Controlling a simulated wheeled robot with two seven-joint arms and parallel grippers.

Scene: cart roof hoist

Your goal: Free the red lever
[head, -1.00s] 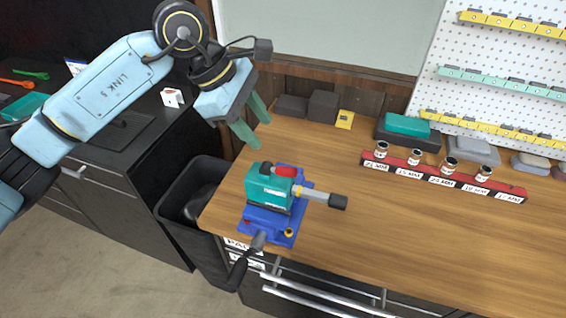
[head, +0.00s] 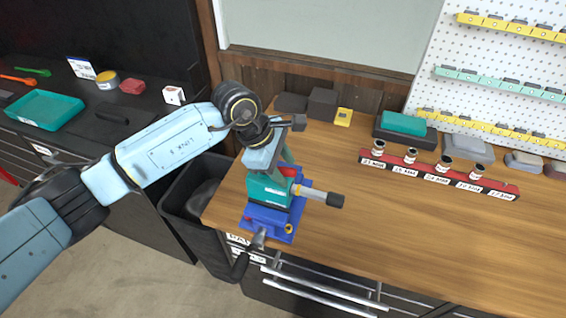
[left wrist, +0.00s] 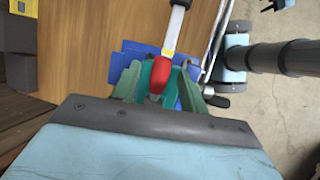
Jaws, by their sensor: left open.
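The red lever (head: 287,171) sits on top of a teal tool body (head: 268,192), which is held in a blue vise (head: 266,220) at the bench's near left corner. In the left wrist view the red lever (left wrist: 160,73) lies between the two green fingers, with a gap visible on each side. My left gripper (head: 281,166) is open, just above and behind the tool, pointing down at it. Its fingers are partly hidden in the head view. A grey shaft with a black end (head: 325,198) sticks out to the right of the tool. My right gripper is not in view.
A red rack (head: 437,176) with several small jars stands at the back right of the wooden bench. Dark blocks (head: 322,103) and a yellow item (head: 344,116) are along the back. A black bin (head: 180,206) is left of the bench.

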